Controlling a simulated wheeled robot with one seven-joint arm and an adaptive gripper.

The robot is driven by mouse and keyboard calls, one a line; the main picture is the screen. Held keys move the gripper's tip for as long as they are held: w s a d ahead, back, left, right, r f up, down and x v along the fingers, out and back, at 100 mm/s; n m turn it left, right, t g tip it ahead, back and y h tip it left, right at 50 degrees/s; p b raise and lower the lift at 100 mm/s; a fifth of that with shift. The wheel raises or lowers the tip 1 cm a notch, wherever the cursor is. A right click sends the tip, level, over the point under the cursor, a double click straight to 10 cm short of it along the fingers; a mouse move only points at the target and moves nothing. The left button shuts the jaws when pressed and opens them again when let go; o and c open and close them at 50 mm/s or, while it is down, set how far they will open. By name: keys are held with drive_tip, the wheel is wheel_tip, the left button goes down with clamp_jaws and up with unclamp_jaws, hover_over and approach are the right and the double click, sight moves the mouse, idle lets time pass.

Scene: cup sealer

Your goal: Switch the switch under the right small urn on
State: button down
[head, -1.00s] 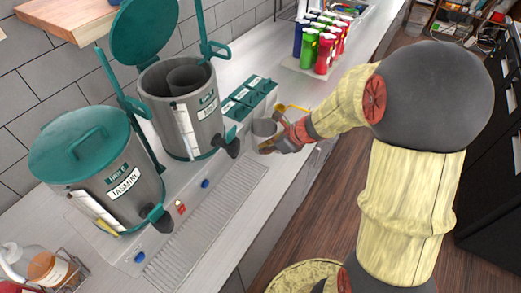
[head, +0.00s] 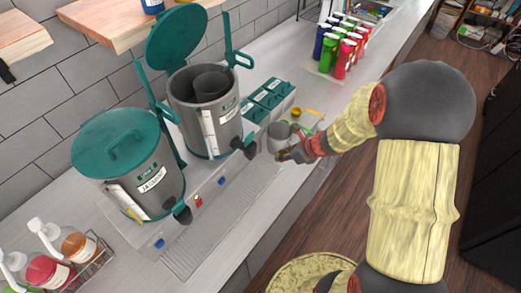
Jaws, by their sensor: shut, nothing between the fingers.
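The right urn (head: 185,119) is grey with its teal lid (head: 178,38) raised, and a dark spout (head: 248,150) low on its front. The left urn (head: 150,185) has a closed teal lid and a JASMINE label. On the counter ledge in front of them are a blue switch (head: 221,181) below the right urn, a red switch (head: 198,201), and another blue switch (head: 160,243) below the left urn. The on or off positions are too small to tell. My gripper (head: 282,155) is shut and empty, to the right of the right urn's spout, close to a grey cup (head: 279,136).
Teal-lidded containers (head: 268,97) stand behind the cup. Colored bottles (head: 340,50) stand farther back. A ribbed drip tray (head: 225,205) runs along the counter front. A rack of pump bottles (head: 92,262) is at lower left. A wooden shelf (head: 120,25) hangs above.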

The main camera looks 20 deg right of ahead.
drive_tip(key=shift+w+d+f+n, duration=0.25)
drive_tip(key=shift+w+f+n, duration=0.05)
drive_tip(key=shift+w+f, duration=0.2)
drive_tip(key=x, duration=0.9)
drive_tip(key=shift+w+a+f+b, duration=0.1)
drive_tip(key=shift+w+b, duration=0.15)
drive_tip(key=shift+b, duration=0.15)
drive_tip(key=w+a, duration=0.2)
drive_tip(key=shift+w+f+p, duration=0.3)
drive_tip(key=shift+w+p, duration=0.05)
drive_tip(key=shift+w+a+f, duration=0.1)
drive_tip(key=shift+w+a, duration=0.1)
drive_tip(key=shift+w, duration=0.2)
